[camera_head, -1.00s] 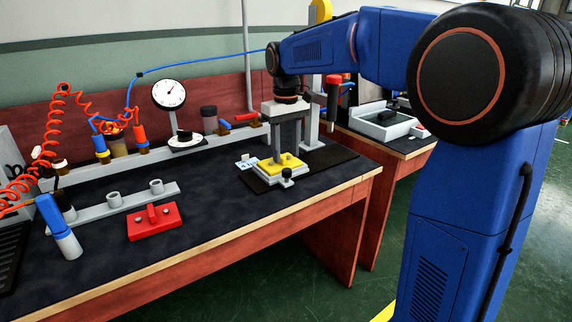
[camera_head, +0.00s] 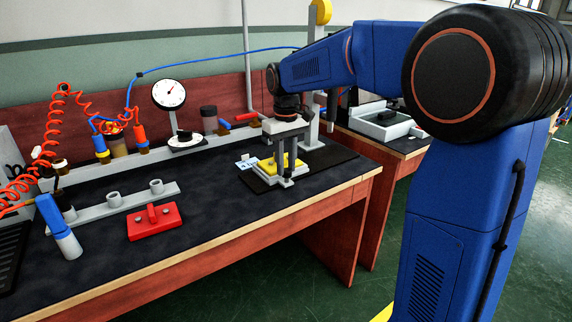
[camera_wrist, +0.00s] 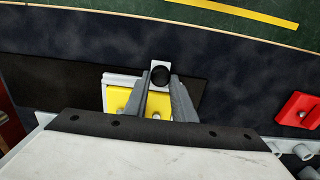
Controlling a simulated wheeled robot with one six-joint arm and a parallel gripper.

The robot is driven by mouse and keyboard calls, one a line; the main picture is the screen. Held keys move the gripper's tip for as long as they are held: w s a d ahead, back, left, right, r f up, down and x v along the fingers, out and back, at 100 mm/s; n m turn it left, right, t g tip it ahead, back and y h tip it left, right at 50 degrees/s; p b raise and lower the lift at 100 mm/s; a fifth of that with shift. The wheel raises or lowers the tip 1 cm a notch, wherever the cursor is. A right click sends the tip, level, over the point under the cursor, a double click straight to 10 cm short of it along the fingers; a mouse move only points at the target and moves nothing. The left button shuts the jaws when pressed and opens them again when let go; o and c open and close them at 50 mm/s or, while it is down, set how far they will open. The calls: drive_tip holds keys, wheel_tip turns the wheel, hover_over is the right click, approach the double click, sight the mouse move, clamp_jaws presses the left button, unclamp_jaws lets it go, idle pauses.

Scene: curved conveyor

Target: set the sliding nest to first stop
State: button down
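The sliding nest is a yellow block (camera_head: 268,164) on a light grey base, on a dark mat on the workbench. It also shows in the wrist view (camera_wrist: 117,98), partly hidden by a finger. A black round knob (camera_wrist: 160,75) on a small light plate stands at its front end. My gripper (camera_head: 286,172) points down over the front of the nest. In the wrist view its two fingers (camera_wrist: 159,82) lie either side of the knob, apart from each other. Whether they touch the knob I cannot tell. Stop markings are not legible.
A grey post (camera_head: 310,105) stands behind my gripper. A small white card (camera_head: 246,163) lies left of the nest. A red block (camera_head: 155,221) and a grey rail (camera_head: 115,208) lie further left. A dial gauge (camera_head: 168,95) stands behind. The bench's front middle is clear.

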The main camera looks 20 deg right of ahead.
drive_tip(key=w+d, duration=0.2)
drive_tip(key=d, duration=0.4)
drive_tip(key=w+d, duration=0.1)
drive_tip(key=d, duration=0.4)
drive_tip(key=w+d, duration=0.2)
drive_tip(key=d, duration=0.4)
drive_tip(key=shift+w+d, duration=0.3)
drive_tip(key=shift+w, duration=0.05)
drive_tip(key=c, duration=1.5)
unclamp_jaws()
drive_tip(key=shift+o, duration=0.2)
wheel_tip(320, 180, up, 18)
drive_tip(key=shift+f, duration=0.25)
drive_tip(key=shift+s, duration=0.1)
